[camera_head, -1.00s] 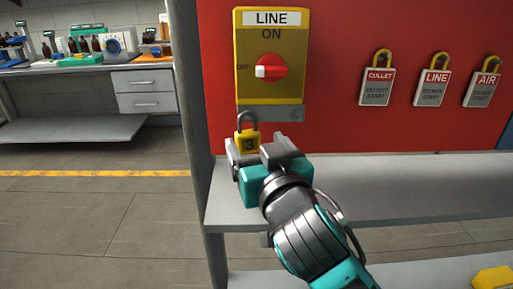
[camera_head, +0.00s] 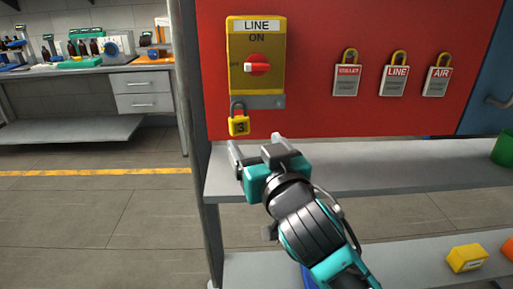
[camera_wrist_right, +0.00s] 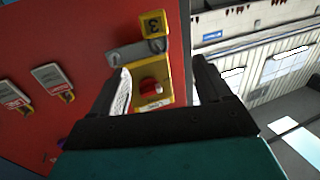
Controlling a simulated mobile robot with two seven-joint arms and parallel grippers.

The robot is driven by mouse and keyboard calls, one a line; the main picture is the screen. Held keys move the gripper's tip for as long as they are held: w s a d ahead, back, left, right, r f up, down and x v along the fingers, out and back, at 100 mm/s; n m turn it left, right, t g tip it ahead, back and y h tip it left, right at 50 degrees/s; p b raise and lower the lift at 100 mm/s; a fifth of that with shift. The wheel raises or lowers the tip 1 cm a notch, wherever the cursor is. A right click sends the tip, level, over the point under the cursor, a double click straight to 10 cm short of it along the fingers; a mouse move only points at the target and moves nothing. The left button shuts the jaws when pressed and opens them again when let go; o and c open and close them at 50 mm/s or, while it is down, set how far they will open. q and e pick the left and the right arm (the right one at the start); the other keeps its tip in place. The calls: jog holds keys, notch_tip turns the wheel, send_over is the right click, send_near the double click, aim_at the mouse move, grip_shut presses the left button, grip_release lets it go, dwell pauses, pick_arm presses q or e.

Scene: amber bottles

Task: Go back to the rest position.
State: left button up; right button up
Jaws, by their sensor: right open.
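My right gripper (camera_head: 257,145) is open and empty, below and apart from a yellow padlock marked 3 (camera_head: 239,126). The padlock hangs by its shackle at the lower left of the yellow LINE switch box (camera_head: 256,85), on its grey bottom strip. The box's red knob (camera_head: 257,65) sits below the word ON. In the right wrist view, the open fingers (camera_wrist_right: 160,85) frame the switch box (camera_wrist_right: 165,88), and the padlock (camera_wrist_right: 153,24) shows above it. My left gripper is not in view.
Tagged padlocks CULLET (camera_head: 346,78), LINE (camera_head: 394,80) and AIR (camera_head: 436,81) hang on the red panel (camera_head: 320,35). A grey shelf (camera_head: 400,165) runs below it. A yellow block (camera_head: 467,258) lies on the lower shelf. A bench with bottles (camera_head: 95,75) stands at the back left.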

jog(key=s+d+f+g+h, duration=0.1)
jog(key=s+d+f+g, duration=0.2)
jog(key=f, duration=0.8)
jog(key=s+d+f+g, duration=0.1)
jog(key=s+d+f, duration=0.25)
jog(key=f, duration=0.75)
jog(key=s+d+f+g+h, duration=0.2)
jog(key=s+d+f, duration=0.7)
jog(key=s+f, duration=0.4)
jog(key=shift+d+f+m, duration=0.25)
jog(key=shift+f+m, duration=0.15)
jog(key=shift+f, duration=0.15)
